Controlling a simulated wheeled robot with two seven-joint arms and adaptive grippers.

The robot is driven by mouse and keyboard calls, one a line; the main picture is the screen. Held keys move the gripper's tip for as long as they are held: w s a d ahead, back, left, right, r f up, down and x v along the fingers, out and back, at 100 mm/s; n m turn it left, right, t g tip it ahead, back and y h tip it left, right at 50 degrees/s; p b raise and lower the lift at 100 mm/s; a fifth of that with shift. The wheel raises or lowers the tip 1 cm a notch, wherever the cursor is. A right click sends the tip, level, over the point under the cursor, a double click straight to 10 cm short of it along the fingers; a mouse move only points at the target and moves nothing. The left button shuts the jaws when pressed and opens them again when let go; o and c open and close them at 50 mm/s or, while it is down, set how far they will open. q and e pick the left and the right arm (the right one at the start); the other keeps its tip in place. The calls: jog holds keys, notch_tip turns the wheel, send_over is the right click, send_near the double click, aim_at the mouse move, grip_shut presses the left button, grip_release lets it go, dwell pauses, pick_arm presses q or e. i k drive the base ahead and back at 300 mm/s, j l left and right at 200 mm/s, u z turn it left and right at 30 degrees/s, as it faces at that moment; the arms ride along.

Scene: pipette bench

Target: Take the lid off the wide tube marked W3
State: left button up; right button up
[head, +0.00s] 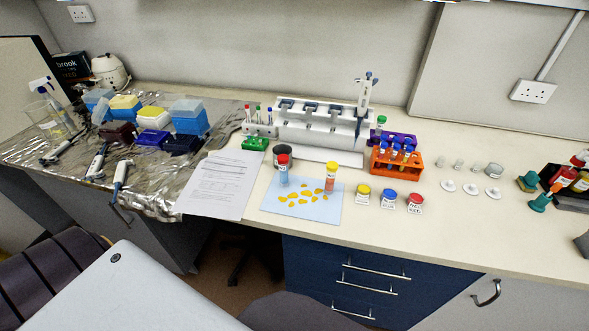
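No marking W3 can be read at this size, so I cannot tell which tube carries it. A tube with a red lid (283,168) and an orange tube with a yellow lid (331,177) stand upright on a light blue mat (270,204). To their right, three short, wide, lidded containers stand in a row: yellow-lidded (363,193), blue-lidded (389,197) and red-lidded (415,201). Each has a white label too small to read. Neither gripper is in view.
Behind are a white pipette rack (310,124) and an orange tube rack (412,160). White discs (448,186) lie to the right. Paper (222,182) lies left of the mat, beside foil crowded with pipettes and boxes (189,120). The bench front right of the red-lidded container is clear.

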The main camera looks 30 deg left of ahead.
aim_at(283, 168)
jog(key=k+j, duration=0.1)
jog(key=j, duration=0.25)
jog(key=k+j, duration=0.15)
jog(key=j, duration=0.2)
jog(key=k+j, duration=0.1)
jog(key=j, duration=0.25)
jog(key=k+j+z, duration=0.1)
jog(key=j, duration=0.25)
